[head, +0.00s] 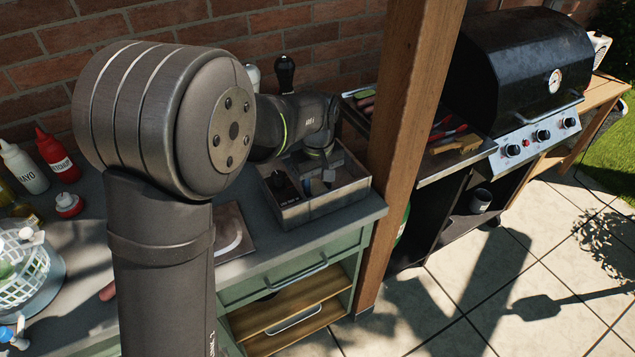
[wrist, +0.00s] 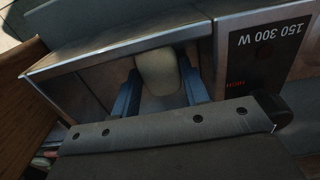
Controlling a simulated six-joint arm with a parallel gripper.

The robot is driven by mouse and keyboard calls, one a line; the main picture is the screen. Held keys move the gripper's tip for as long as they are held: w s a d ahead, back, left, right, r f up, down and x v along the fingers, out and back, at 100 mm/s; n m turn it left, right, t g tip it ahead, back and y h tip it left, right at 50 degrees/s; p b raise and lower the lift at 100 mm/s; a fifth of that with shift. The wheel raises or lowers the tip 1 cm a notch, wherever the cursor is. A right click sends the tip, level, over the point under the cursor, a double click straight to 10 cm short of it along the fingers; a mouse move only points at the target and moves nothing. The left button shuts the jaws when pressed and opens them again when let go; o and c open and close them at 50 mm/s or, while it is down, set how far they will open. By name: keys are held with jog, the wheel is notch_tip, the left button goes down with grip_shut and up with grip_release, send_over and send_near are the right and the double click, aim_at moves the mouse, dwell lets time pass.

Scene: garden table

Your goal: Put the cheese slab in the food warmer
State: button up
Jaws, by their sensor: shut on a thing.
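The food warmer (head: 330,207) is an open metal box on the grey counter, beside the wooden post. Its rim and a dark panel marked "150 300 W" show in the wrist view (wrist: 265,48). My gripper (head: 318,181) reaches down into the warmer's opening from above. In the wrist view its two blue fingers (wrist: 161,88) are shut on a pale, rounded block, the cheese slab (wrist: 158,70). The slab is within the warmer's outline there. Whether it touches the warmer's floor cannot be told. In the head view the slab is mostly hidden by the gripper.
A wooden post (head: 408,120) stands close to the warmer's right side. A black grill (head: 515,65) is beyond it. A board (head: 234,232) lies left of the warmer. Red ketchup (head: 57,155) and white mayo (head: 24,170) bottles and a white basket (head: 25,265) are at the left.

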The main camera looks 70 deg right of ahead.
jog(key=shift+f, duration=0.15)
jog(key=o, duration=0.7)
notch_tip(320, 180, up, 12)
jog(key=shift+r, duration=0.2)
jog(key=shift+f, duration=0.15)
send_over(317, 188)
jog(key=shift+f, duration=3.95)
